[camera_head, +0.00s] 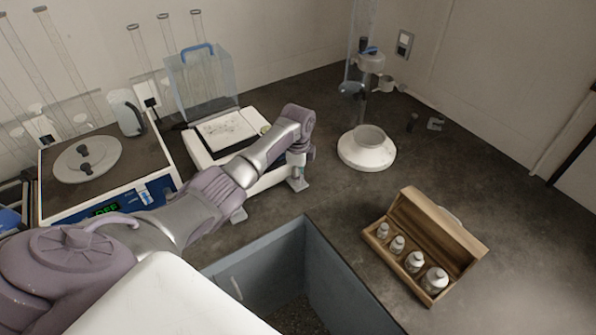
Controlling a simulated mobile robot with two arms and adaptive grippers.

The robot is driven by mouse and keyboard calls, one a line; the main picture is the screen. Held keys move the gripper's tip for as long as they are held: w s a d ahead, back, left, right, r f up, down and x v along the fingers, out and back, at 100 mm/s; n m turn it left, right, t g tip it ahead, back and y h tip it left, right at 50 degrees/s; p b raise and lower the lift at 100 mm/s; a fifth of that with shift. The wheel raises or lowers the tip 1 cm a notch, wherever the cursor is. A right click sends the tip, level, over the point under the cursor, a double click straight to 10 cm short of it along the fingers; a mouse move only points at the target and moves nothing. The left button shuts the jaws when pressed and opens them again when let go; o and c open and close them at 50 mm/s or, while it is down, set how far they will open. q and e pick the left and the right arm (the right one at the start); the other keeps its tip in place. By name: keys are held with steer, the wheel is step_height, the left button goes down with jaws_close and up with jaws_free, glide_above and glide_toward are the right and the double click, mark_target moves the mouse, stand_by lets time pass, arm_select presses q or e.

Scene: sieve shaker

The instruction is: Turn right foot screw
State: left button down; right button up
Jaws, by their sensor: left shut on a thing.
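The white balance (263,182) stands on the dark bench at the centre left. A small left foot (238,215) shows under its front edge. My left arm reaches across the front of the balance from the left. My left gripper (298,181) points down at the balance's front right corner, low by the bench. It is shut on the right foot screw, which is mostly hidden by the fingers and hard to make out. My right gripper is not in view.
A clear cover with a blue handle (197,47) stands behind the balance. The shaker (48,205) is at left. A sink (330,275) opens in front. A wooden box of weights (455,228) and a white-based stand (366,155) are at right, with bare bench between.

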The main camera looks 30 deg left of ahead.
arm_select(q)
steer(key=n+p, duration=0.1)
steer(key=n, duration=0.2)
steer(key=shift+r, duration=0.15)
steer(key=n+p, duration=0.1)
steer(key=n, duration=0.2)
steer(key=shift+n+p, duration=0.3)
steer(key=shift+p, duration=0.1)
steer(key=n, duration=0.2)
steer(key=shift+n+p, duration=0.3)
steer(key=shift+p, duration=0.05)
steer(key=shift+n, duration=1.5)
steer(key=shift+p, duration=0.3)
